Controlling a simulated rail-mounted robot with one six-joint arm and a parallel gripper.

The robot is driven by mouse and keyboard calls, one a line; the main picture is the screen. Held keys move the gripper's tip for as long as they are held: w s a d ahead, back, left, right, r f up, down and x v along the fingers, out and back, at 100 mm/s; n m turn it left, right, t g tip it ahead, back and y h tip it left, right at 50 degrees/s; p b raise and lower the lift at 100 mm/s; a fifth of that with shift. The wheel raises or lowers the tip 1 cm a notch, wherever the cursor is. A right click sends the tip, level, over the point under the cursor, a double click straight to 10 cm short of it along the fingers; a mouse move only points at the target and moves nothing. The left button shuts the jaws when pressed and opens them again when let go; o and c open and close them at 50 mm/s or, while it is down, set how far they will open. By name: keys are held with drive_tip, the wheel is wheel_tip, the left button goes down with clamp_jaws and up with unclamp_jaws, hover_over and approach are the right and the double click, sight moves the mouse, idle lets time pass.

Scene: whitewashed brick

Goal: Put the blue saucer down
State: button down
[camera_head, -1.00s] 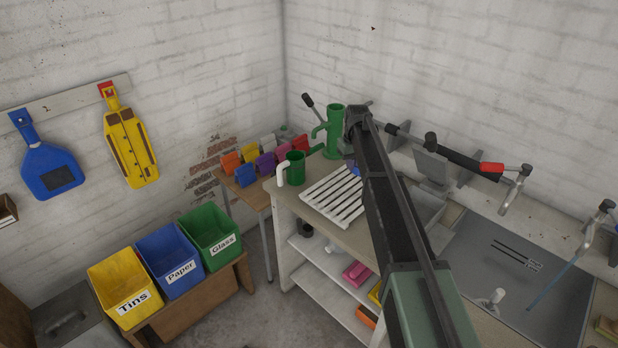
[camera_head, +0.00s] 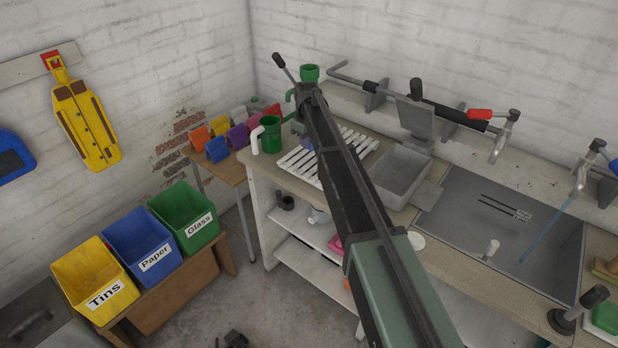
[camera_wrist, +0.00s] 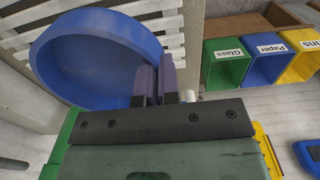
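The blue saucer (camera_wrist: 95,55) fills the upper left of the wrist view, its shallow inside showing. My gripper (camera_wrist: 157,75) is shut on its right rim, with the two dark purple fingers close together there. Behind the saucer are the slats of the white rack (camera_wrist: 150,35); I cannot tell whether the saucer touches them. My arm hides the gripper itself there.
A green mug (camera_head: 271,134) stands left of the rack, and a green pump-like fixture (camera_head: 309,72) rises behind. A grey basin (camera_head: 403,190) is to the right. Bins for tins (camera_head: 95,285), paper (camera_head: 140,243) and glass (camera_head: 185,218) stand at lower left.

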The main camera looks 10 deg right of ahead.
sight(307, 170)
wheel_tip(307, 170, down, 10)
drive_tip(key=b, duration=0.7)
drive_tip(key=shift+f+b, duration=0.2)
drive_tip(key=shift+b, duration=0.15)
drive_tip(key=shift+r, duration=0.35)
drive_tip(key=shift+f, duration=0.25)
drive_tip(key=c, duration=1.3)
unclamp_jaws()
drive_tip(key=shift+c, duration=0.2)
drive_tip(key=shift+r, duration=0.15)
wheel_tip(307, 170, up, 12)
drive_tip(key=p, duration=1.3)
drive_tip(key=shift+r, duration=0.25)
drive_tip(key=s+d+m, duration=0.2)
drive_tip(key=s+m, duration=0.2)
drive_tip(key=s, duration=1.6)
drive_tip(key=s+d+m, duration=0.2)
drive_tip(key=s+m, duration=0.2)
drive_tip(key=s, duration=1.6)
drive_tip(key=shift+s+d+f+m, duration=0.2)
drive_tip(key=shift+s+d+m, duration=0.05)
drive_tip(key=shift+m, duration=0.05)
